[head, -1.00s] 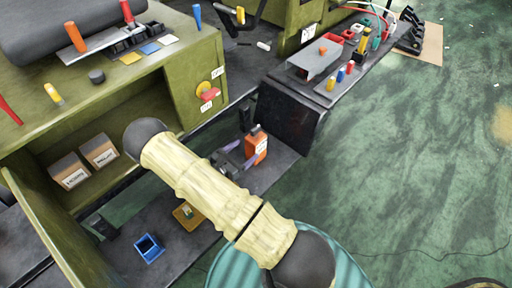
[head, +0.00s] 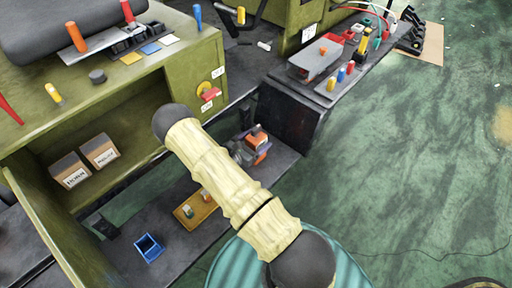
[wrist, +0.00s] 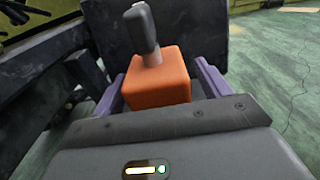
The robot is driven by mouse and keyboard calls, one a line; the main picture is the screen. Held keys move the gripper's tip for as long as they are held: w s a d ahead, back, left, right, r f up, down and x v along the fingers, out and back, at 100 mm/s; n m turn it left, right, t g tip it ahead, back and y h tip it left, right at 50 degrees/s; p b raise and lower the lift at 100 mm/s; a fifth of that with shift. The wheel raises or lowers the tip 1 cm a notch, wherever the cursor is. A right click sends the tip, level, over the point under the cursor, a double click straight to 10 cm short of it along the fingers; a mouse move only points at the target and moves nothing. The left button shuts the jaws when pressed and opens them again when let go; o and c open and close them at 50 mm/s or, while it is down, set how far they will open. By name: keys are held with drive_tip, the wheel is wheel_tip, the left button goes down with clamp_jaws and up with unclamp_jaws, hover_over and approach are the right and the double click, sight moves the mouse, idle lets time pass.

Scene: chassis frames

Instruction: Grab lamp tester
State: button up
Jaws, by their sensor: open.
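The lamp tester, an orange box (wrist: 158,82) with a dark grey upright piece on top, stands on the low dark shelf in the head view (head: 259,139). My gripper (wrist: 160,78) is open, with one purple finger on each side of the orange box in the wrist view. Gaps seem to show between fingers and box; contact cannot be told. In the head view my gripper (head: 254,142) is at the tester, partly hidden by my arm. The box's lower part is hidden by the gripper body in the wrist view.
A yellow tray (head: 184,215) with small items and a blue bin (head: 149,247) sit on the same low shelf. The green cabinet (head: 185,95) rises behind on the left. A dark bench (head: 290,105) stands behind the tester. Green floor is open on the right.

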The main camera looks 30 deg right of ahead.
sight(256, 127)
idle(0.5)
drive_tip(key=c, duration=1.3)
drive_tip(key=shift+o, duration=0.2)
drive_tip(key=shift+r, duration=0.15)
wheel_tip(256, 127, up, 10)
drive_tip(key=shift+f+p, duration=0.1)
drive_tip(key=shift+p, duration=0.35)
